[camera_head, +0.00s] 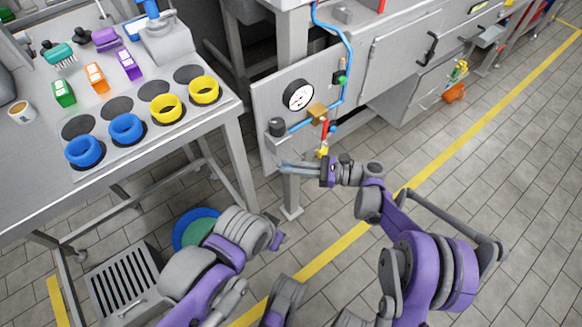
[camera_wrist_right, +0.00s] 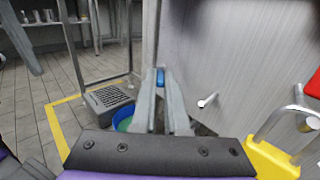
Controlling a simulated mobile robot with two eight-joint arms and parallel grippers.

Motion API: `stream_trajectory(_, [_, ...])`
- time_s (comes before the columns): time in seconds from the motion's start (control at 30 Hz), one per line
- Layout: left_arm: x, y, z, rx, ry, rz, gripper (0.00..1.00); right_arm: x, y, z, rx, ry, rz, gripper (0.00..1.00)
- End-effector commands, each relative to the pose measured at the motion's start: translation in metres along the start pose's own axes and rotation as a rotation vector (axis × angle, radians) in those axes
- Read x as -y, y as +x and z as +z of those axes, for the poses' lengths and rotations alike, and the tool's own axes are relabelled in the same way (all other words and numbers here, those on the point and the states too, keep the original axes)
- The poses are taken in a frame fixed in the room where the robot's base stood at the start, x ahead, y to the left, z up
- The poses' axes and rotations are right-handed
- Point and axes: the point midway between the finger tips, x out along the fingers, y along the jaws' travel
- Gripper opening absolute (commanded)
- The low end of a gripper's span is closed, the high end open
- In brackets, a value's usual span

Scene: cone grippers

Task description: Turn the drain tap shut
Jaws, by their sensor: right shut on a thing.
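In the head view the tap is not clear behind the fingertips. My left arm shows at the bottom, but its fingers do not show.
A yellow padlock (camera_wrist_right: 272,160) hangs close beside the right gripper. A blue-rimmed bucket (camera_head: 180,232) and a floor grate (camera_head: 124,283) lie below. A bench (camera_head: 215,118) stands left.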

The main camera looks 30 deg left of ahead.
Motion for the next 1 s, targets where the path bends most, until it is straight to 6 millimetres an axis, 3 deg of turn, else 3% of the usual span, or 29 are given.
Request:
stream_trajectory(0.43, [0.0000, 0.0001, 0.0000, 0.000, 0.000, 0.000, 0.50, -0.0001, 0.0003, -0.0011, -0.003, 0.000, 0.010, 0.00])
stream_trajectory(0.47, [0.0000, 0.0001, 0.0000, 0.000, 0.000, 0.000, 0.50, -0.0001, 0.0003, -0.0011, -0.003, 0.000, 0.010, 0.16])
stream_trajectory(0.6, [0.0000, 0.0001, 0.0000, 0.000, 0.000, 0.000, 0.50, 0.0000, 0.0003, -0.0008, -0.002, 0.000, 0.010, 0.41])
stream_trajectory(1.0, [0.0000, -0.0014, -0.0002, 0.000, 0.000, 0.000, 0.50, 0.0006, -0.0088, -0.0002, -0.001, 0.000, 0.007, 0.41])
